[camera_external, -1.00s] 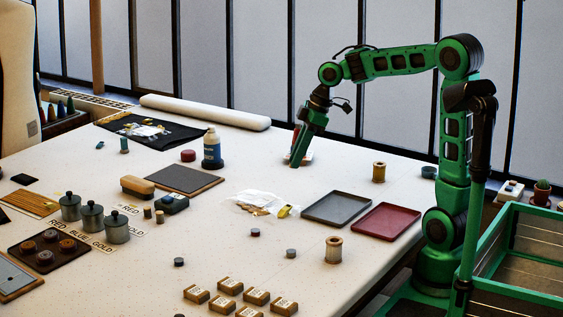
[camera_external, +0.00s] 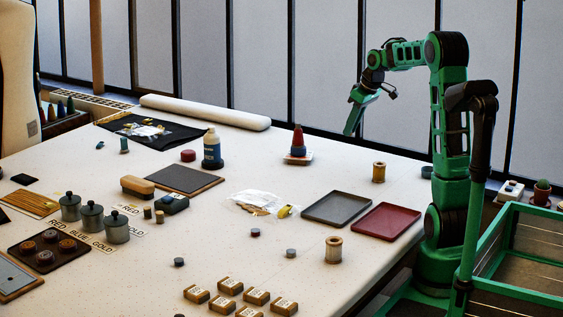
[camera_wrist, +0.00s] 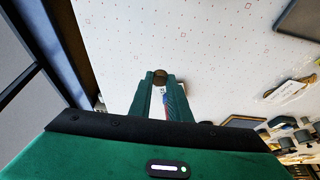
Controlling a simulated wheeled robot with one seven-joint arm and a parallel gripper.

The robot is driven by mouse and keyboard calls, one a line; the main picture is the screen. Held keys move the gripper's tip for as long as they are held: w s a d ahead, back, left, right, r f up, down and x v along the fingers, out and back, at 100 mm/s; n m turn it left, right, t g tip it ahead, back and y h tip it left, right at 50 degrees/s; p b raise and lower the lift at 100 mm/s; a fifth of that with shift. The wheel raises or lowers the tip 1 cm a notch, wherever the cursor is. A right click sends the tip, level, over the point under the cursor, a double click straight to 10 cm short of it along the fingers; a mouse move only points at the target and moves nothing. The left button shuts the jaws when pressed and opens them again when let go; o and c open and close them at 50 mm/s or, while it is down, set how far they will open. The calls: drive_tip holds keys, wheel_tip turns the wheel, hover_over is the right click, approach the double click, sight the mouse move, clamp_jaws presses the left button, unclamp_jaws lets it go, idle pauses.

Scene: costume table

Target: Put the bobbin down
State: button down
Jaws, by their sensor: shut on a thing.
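My gripper (camera_external: 350,130) is raised above the far right part of the table, pointing down and slightly left. In the wrist view its fingers (camera_wrist: 160,90) are shut on a small dark brown round thing (camera_wrist: 160,76), which I take to be the bobbin. Most of it is hidden by the fingers, and it cannot be made out in the external view. Beneath the gripper is bare white table (camera_external: 345,165).
A red and blue cone stack (camera_external: 298,142) stands on a small base, left of my gripper. A grey tray (camera_external: 337,208) and a red tray (camera_external: 386,222) lie at the right. The table's far right is mostly clear.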

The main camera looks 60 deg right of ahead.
hover_over(363, 156)
drive_tip(key=s, duration=0.1)
wheel_tip(363, 156, down, 7)
drive_tip(key=shift+r, duration=0.2)
drive_tip(key=shift+d+f, duration=0.1)
drive_tip(key=shift+f, duration=1.9)
drive_tip(key=shift+s+f, duration=0.15)
drive_tip(key=shift+f, duration=0.25)
